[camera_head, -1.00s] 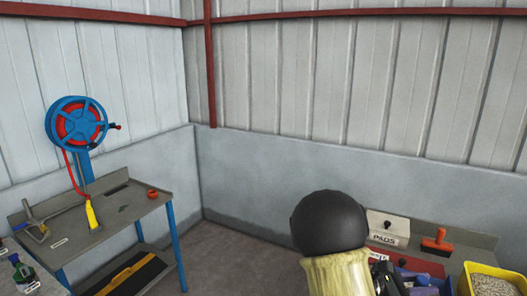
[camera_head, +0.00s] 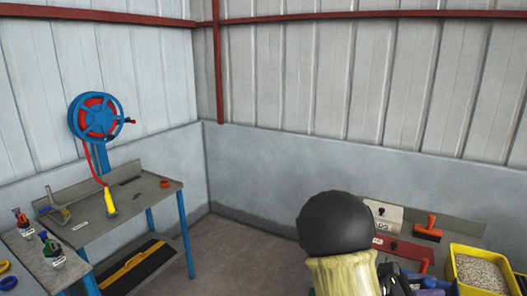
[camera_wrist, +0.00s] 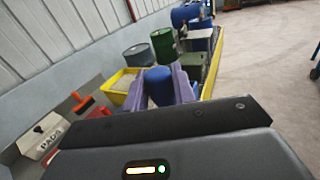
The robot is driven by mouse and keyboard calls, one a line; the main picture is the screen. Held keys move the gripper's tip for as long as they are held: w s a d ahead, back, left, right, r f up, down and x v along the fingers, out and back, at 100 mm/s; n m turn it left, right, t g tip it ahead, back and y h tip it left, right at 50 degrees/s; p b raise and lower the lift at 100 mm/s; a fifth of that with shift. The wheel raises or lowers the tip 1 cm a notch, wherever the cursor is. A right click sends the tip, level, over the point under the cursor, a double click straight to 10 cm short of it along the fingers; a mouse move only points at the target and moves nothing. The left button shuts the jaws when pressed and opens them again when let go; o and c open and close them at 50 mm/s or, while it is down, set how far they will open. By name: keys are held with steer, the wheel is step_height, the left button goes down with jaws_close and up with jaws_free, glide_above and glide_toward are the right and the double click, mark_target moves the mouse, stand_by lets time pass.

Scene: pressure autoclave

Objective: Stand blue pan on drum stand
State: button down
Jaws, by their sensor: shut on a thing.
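My gripper (camera_wrist: 157,76) shows in the wrist view with its two purple fingers on either side of a blue, rounded thing that appears to be the blue pan (camera_wrist: 158,88). In the head view my own arm hides most of the gripper, and I cannot make out the pan clearly there. I cannot pick out the drum stand with certainty. In the wrist view a blue drum (camera_wrist: 186,16) lies at the back, near a green drum (camera_wrist: 163,43) and a grey-blue drum (camera_wrist: 138,55).
A yellow bin of granules (camera_head: 482,270), a red case (camera_head: 398,251) and an orange-handled tool (camera_head: 428,229) are at the right. Open floor lies right in the wrist view (camera_wrist: 270,60).

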steer(key=shift+a+f, duration=0.1)
steer(key=shift+a, duration=0.05)
steer(key=w+a+f+n+t+y, duration=0.1)
steer(key=w+a+f+n+t, duration=0.4)
steer(key=w+t, duration=0.3)
steer(key=w+a+f+n+t+y, duration=0.3)
steer(key=a+f+n+t+y, duration=0.3)
steer(key=a, duration=0.3)
steer(key=w+a+f+n+t+y, duration=0.3)
steer(key=a+f+n+t+y, duration=0.15)
steer(key=a+f, duration=0.45)
step_height(320, 180, down, 10)
steer(key=a+y+b, duration=0.1)
steer(key=b, duration=0.9)
steer(key=s+n+y+p, duration=0.3)
steer(key=s+y+p, duration=0.2)
steer(key=p, duration=0.8)
steer(key=shift+s+f+t, duration=0.35)
steer(key=shift+s, duration=0.7)
steer(key=shift+a+n+y, duration=0.15)
steer(key=shift+n+y, duration=0.1)
